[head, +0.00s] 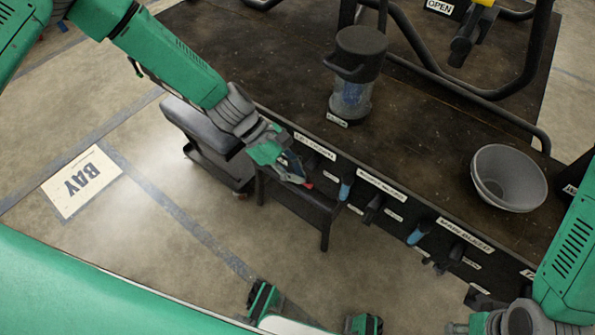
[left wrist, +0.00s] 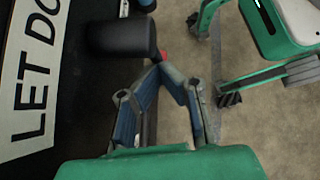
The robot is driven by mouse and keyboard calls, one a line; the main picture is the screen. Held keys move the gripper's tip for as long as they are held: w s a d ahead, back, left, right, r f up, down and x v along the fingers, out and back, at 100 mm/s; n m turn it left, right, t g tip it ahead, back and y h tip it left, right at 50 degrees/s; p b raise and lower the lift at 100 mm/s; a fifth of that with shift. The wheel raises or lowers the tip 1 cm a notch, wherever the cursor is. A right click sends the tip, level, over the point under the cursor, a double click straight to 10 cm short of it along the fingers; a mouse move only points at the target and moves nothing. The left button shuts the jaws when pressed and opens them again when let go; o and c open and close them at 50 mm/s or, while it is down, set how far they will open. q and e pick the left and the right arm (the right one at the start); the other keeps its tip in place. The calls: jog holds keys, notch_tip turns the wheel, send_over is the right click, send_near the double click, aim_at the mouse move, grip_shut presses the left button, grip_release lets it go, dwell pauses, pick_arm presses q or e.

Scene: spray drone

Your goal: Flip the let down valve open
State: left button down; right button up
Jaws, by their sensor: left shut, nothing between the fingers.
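The white LET DOWN label (head: 315,145) is on the black panel's edge; it also shows large at the left of the left wrist view (left wrist: 32,85). In that view a black cylindrical valve handle (left wrist: 122,38) sticks out from the panel, with a small red part (left wrist: 164,56) by its end. My left gripper (head: 297,178) is at the panel's front, below the label; it hides most of the handle in the head view. Its fingers (left wrist: 165,72) are shut and empty, tips just beside the handle's end; contact is unclear. My right gripper (head: 478,323) is partly visible at the lower right.
Blue handles (head: 346,190) and other black handles (head: 373,208) line the panel to the right. A dark capped canister (head: 352,85) and a grey bowl (head: 508,178) stand on the dark top.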

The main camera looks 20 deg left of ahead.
aim_at(310, 187)
pick_arm(q)
jog(key=shift+s+d+f, duration=0.15)
jog(key=shift+d+f, duration=0.1)
jog(key=shift+s+d+f+h, duration=0.1)
jog(key=shift+d+h, duration=0.2)
jog(key=shift+h, duration=0.5)
jog(key=shift+s+d, duration=0.2)
jog(key=shift+d, duration=0.25)
jog(key=shift+s+d, duration=0.1)
jog(key=shift+d, duration=0.25)
jog(key=shift+s+d+f+g+h, duration=0.15)
jog(key=shift+d+g+h, duration=0.2)
jog(key=shift+h, duration=0.35)
jog(key=shift+s+d+r, duration=0.1)
jog(key=shift+d+r, duration=0.05)
jog(key=shift+r, duration=0.05)
jog(key=shift+s+d+r+g+h+b, duration=0.1)
jog(key=shift+d+g+h+b, duration=0.1)
jog(key=shift+g+h+b, duration=0.3)
jog(key=shift+d+h, duration=0.1)
jog(key=shift+h, duration=0.2)
jog(key=shift+s+d+r, duration=0.1)
jog(key=shift+s, duration=0.05)
